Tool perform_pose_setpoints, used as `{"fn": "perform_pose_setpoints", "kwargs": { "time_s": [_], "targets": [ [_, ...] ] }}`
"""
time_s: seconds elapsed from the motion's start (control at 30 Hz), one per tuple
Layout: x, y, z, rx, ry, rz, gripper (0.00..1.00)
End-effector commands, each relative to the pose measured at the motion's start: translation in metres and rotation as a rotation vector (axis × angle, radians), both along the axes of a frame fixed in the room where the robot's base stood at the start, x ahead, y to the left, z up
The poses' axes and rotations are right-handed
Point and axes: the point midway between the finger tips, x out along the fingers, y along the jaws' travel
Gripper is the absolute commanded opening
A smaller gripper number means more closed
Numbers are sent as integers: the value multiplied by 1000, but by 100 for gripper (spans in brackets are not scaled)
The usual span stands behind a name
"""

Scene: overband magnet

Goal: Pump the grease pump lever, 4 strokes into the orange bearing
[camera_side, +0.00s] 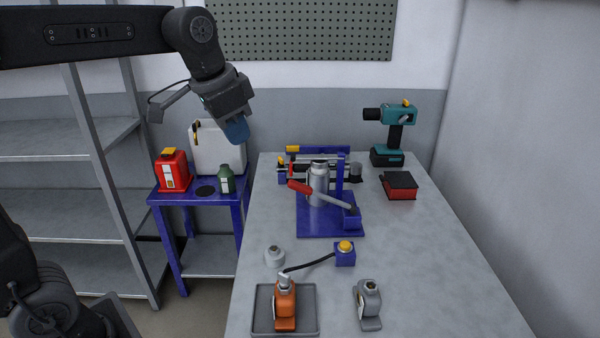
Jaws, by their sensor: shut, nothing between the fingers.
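The grease pump (318,185) is a silver cylinder standing on a blue base plate (318,228) on the table. Its lever (332,201) slopes across the front of the cylinder, with the red grip (300,187) at the upper left and the pivot at the lower right. The orange bearing (285,312) stands at the front left of the table, with a silver fitting on top. A black hose runs from that fitting to a blue block with a yellow knob (345,248). My gripper (238,133) is shut and empty, in the air left of and above the pump, apart from the lever.
A grey bearing (368,302) stands right of the orange bearing's tray (262,325). A small grey part (274,256) lies behind the tray. A teal drill (395,135) and red box (399,185) are at the back right. Containers, including a red can (173,170), crowd the blue side stand.

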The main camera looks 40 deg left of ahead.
Motion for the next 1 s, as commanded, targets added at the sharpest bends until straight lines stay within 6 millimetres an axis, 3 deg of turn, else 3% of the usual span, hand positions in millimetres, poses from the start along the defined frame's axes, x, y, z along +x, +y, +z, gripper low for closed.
{"fn": "perform_pose_setpoints", "kwargs": {
  "time_s": [0.03,0.27,0.6,0.8,1.0],
  "targets": [
    [19,3,2,6,19,-26,0],
    [90,17,4,32,91,-160,0],
    [180,41,-28,44,186,-364,0],
    [210,52,-51,42,222,-455,0],
    [220,57,-63,41,237,-496,0]
  ]
}}
